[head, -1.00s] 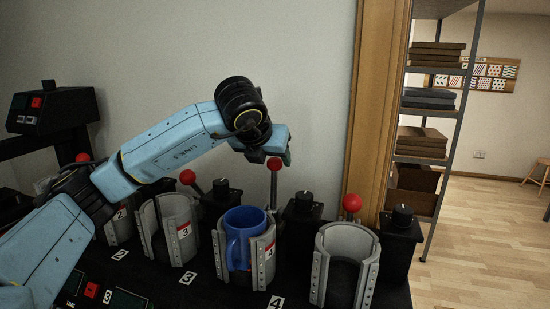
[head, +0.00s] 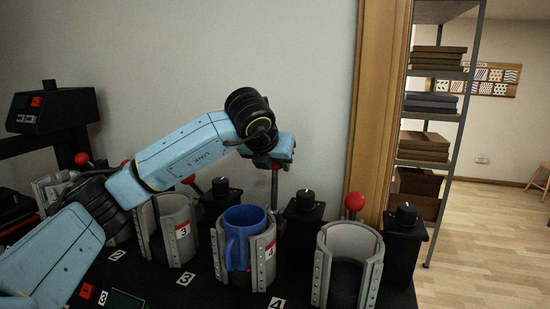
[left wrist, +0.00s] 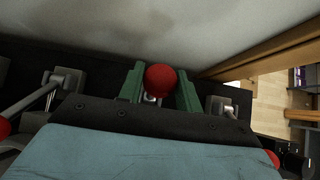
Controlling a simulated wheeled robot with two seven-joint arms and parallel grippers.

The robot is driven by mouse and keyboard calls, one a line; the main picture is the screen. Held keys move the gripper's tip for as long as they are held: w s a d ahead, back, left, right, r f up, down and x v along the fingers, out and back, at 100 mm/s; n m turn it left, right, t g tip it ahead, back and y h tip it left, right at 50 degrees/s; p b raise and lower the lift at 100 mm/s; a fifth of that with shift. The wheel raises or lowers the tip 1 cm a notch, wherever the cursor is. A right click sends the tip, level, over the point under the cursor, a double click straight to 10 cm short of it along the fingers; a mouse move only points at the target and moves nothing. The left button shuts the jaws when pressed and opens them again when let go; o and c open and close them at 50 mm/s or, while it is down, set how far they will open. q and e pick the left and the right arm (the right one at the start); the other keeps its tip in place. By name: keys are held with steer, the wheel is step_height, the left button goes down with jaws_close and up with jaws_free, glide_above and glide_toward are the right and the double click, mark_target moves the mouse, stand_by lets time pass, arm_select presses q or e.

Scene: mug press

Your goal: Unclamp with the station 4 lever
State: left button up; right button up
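The blue mug (head: 243,238) stands upright in the grey clamp (head: 264,262) marked 4. The station 4 lever (head: 275,186) rises upright behind it; its red ball is hidden by my left gripper (head: 276,162) in the head view. In the left wrist view the red ball (left wrist: 160,79) sits between the two green fingers of my left gripper (left wrist: 160,90). The fingers stand apart on either side of the ball, and I see no clear grip on it. My right gripper is not in view.
The empty station 3 clamp (head: 168,232) is to the left, with its red-balled lever behind. Another empty clamp (head: 347,270) and red-balled lever (head: 354,203) are to the right. Black knob posts (head: 303,210) stand close beside the lever. The wall is behind.

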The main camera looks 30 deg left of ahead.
arm_select(q)
steer(key=shift+s, duration=0.1)
steer(key=shift+s+d+f+b, duration=0.1)
steer(key=shift+s+d+b, duration=0.05)
steer(key=shift+s+b, duration=0.3)
steer(key=shift+s+d, duration=0.1)
steer(key=shift+s, duration=0.45)
